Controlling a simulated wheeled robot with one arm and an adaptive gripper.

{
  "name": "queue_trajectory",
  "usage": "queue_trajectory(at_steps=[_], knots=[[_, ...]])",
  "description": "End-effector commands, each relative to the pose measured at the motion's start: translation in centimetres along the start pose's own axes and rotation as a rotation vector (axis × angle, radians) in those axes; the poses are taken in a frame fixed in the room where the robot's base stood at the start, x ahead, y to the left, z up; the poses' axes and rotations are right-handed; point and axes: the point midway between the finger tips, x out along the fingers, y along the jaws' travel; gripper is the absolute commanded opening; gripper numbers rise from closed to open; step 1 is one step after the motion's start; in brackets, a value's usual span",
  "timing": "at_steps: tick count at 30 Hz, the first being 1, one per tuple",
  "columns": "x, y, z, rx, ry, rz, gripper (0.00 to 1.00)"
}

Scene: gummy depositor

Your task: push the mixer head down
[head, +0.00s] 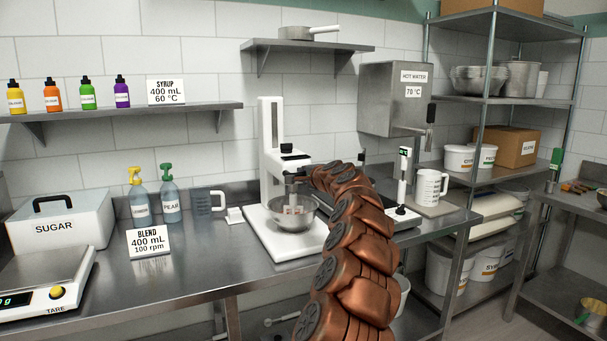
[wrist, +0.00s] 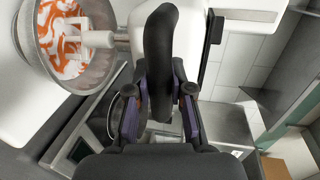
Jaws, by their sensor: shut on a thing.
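The white mixer stands on the counter in the head view, with a tall column (head: 271,125) and a mixer head (head: 287,161) in front of it. A metal bowl (head: 279,217) sits on its base below the head. In the wrist view the bowl (wrist: 109,68) holds white and orange contents, and a white beater (wrist: 95,38) reaches over or into them; its depth is unclear. My gripper (wrist: 158,95) is shut on a black handle (wrist: 157,45) beside the white mixer head (wrist: 188,35).
A hot water dispenser (head: 394,100) hangs on the wall to the right. A white measuring jug (head: 430,186) stands below it. Counter in front of the mixer is clear.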

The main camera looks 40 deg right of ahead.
Motion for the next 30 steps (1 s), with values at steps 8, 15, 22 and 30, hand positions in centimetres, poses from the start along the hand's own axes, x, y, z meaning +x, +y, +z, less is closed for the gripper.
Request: queue_trajectory(at_steps=[8,15,22,30], knots=[[0.19,1.04,-0.1,0.001,0.001,0.003,0.0],[0.24,1.27,-0.09,0.001,-0.001,0.007,0.0],[0.23,1.15,-0.03,0.001,-0.001,0.005,0.45],[0.19,0.89,0.05,0.0,-0.001,0.002,0.47]])
